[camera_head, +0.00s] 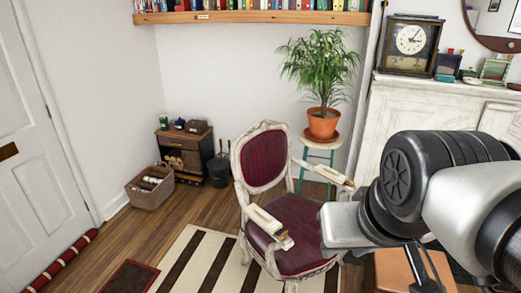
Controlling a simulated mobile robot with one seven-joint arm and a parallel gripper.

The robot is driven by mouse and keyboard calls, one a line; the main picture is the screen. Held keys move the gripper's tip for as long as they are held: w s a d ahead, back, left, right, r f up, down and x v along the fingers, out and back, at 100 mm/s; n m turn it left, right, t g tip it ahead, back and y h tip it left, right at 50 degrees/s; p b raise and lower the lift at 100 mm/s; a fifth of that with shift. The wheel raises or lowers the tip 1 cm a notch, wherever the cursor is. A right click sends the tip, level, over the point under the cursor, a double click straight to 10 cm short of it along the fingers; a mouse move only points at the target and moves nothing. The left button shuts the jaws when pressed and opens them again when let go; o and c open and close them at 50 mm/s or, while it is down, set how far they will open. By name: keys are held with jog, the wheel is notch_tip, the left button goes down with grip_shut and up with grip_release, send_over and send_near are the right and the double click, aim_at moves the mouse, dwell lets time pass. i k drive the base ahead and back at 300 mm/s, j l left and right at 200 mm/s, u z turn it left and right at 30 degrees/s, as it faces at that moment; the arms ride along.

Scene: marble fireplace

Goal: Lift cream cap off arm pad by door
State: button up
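The armchair (262,160) has a carved whitish frame and a dark red back and seat. Its left arm, on the door (30,130) side, carries a long cream piece (264,221) that looks like a cap lying along the arm pad. I cannot separate the cap from the pad at this size. The right arm has a similar cream top (334,174). My arm enters from the right, and its pale end block (343,226) appears over the seat's right side, to the right of the cream piece and apart from it. My fingertips cannot be made out.
A potted plant (323,122) on a green-legged stool (320,156) stands behind the chair's right side. The marble fireplace (390,125) is at right. A wicker basket (150,188) and small cabinet (184,153) stand at the back left. Wooden floor and a striped rug (205,262) lie left.

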aim_at(262, 217)
jog(key=k+z, duration=0.1)
jog(key=z, duration=0.35)
jog(key=k+z, duration=0.1)
jog(key=z, duration=0.4)
jog(key=l+z, duration=0.1)
jog(key=z, duration=0.35)
jog(key=j+z, duration=0.3)
jog(key=z, duration=0.15)
jog(key=j+z, duration=0.45)
jog(key=k+j, duration=0.1)
jog(key=j, duration=1.7)
jog(key=k+j, duration=0.15)
jog(key=j, duration=1.65)
jog(key=k, duration=0.05)
